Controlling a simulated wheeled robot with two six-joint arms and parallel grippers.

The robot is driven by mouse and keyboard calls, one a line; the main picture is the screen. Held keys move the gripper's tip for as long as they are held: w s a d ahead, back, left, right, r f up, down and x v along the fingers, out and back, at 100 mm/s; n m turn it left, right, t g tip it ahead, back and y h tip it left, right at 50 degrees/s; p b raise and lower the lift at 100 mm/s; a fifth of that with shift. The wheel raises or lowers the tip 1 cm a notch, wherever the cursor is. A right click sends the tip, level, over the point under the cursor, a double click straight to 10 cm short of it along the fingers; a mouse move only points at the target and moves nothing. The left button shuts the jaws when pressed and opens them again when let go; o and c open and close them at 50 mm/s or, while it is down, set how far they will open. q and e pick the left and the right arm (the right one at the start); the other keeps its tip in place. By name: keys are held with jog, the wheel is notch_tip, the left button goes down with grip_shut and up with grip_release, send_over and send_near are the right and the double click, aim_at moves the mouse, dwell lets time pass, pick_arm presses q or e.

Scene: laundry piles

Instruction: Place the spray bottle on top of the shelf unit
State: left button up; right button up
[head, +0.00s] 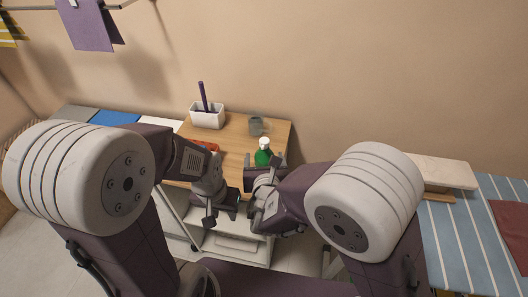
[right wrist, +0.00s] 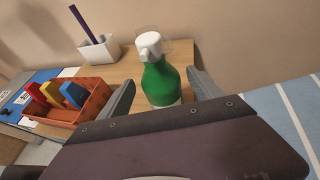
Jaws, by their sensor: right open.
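The green spray bottle (head: 263,157) with a white top stands upright on the wooden top of the shelf unit (head: 232,132), near its right side. In the right wrist view the bottle (right wrist: 160,85) is between the two fingers of my right gripper (right wrist: 161,80). That gripper is open, with a visible gap on each side of the bottle. In the head view the right gripper (head: 262,160) is partly covered by its own wrist. My left gripper (head: 228,212) hangs over the front edge of the unit, apart from the bottle; its finger opening is unclear.
An orange crate (right wrist: 92,105) holds colored items on the left. A striped blue surface (head: 470,235) lies to the right.

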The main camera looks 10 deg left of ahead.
jog(key=v, duration=0.7)
jog(key=shift+f, duration=0.15)
